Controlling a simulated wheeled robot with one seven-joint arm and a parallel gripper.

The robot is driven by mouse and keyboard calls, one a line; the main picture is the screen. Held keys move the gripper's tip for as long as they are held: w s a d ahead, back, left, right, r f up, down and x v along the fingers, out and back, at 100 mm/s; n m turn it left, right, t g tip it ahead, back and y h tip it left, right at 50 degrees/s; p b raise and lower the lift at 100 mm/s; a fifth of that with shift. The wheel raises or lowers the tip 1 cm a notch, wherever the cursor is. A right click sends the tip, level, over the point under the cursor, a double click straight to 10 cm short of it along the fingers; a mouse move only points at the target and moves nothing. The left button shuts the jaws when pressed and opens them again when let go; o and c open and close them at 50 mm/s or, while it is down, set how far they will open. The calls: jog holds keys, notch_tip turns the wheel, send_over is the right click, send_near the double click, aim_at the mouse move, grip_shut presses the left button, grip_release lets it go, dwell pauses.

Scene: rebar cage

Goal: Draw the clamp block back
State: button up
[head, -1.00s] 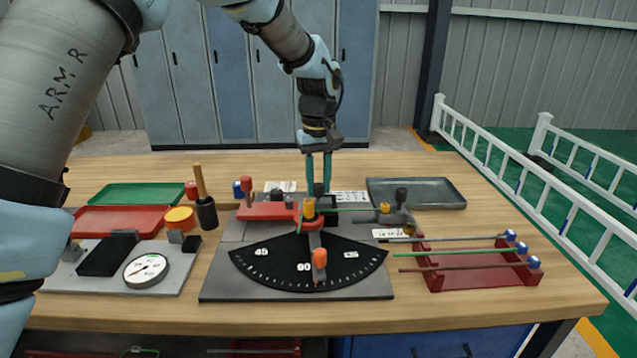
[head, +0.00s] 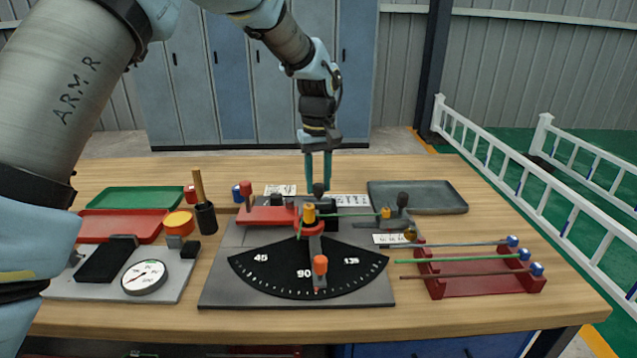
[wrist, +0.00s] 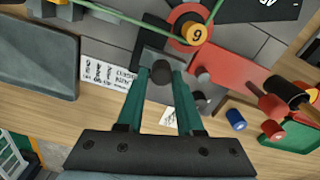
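The clamp block (wrist: 160,57) is a small dark grey block with a round black knob, behind the red bending hub on the grey plate. In the head view its knob (head: 318,189) stands below my fingers. My gripper (head: 318,190) points straight down with two teal fingers. In the wrist view the fingertips (wrist: 162,75) lie on both sides of the knob with no clear gap, so they look shut on it. Part of the block is hidden behind the hub.
The black angle dial (head: 280,270) and orange-tipped lever (head: 320,265) lie in front. A red arm block (head: 265,214) sits left, a rod rack (head: 470,285) and grey tray (head: 440,197) right. A wooden-handled tool (head: 205,213) stands at left.

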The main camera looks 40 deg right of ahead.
aim_at(319, 183)
jog(key=o, duration=0.4)
notch_tip(319, 183, up, 11)
jog(key=shift+f+b, duration=0.15)
jog(key=shift+b, duration=0.9)
jog(key=shift+s, duration=0.1)
